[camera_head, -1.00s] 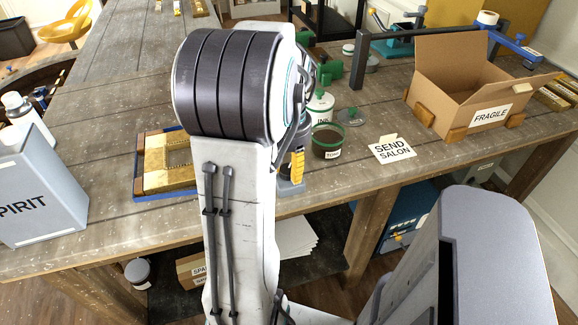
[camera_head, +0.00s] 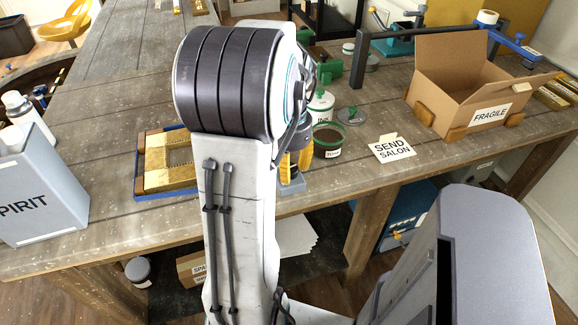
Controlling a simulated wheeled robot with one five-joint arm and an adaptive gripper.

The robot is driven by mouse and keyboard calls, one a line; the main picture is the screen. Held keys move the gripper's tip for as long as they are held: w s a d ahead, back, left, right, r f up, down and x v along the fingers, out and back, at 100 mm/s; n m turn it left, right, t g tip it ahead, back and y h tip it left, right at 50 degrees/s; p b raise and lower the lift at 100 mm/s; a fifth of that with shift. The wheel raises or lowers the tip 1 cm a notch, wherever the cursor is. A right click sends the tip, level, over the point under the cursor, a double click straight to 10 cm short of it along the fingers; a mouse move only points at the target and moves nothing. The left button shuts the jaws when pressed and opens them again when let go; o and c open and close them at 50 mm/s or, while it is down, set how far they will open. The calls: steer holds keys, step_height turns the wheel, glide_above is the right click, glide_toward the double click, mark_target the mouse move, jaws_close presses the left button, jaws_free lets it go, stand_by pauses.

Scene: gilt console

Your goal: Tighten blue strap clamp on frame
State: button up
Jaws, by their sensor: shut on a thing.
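The frame (camera_head: 155,180) is a gilt rectangle lying flat on the bench, left of my arm. The blue strap (camera_head: 165,194) runs along its outer edge; its right side is hidden behind my arm. Just right of my arm a yellow and black part (camera_head: 305,160) shows, upright above a small grey-blue block (camera_head: 292,187). I take these for the handle and body of the strap clamp, but they are partly covered. My gripper is hidden behind my own arm, so its jaws and their hold do not show.
An open "FRAGILE" carton (camera_head: 455,95) stands farther right. A grey "SPIRIT" can (camera_head: 40,190) stands at the left front. Bare bench (camera_head: 95,135) lies left of the frame.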

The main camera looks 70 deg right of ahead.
mark_target(291, 167)
steer(key=shift+d+m, duration=0.15)
steer(key=shift+m, duration=0.15)
steer(key=o, duration=1)
steer(key=shift+s+d, duration=0.1)
steer(key=shift+o, duration=0.9)
steer(key=shift+r, duration=0.1)
step_height(291, 167, up, 12)
steer(key=shift+o, duration=0.2)
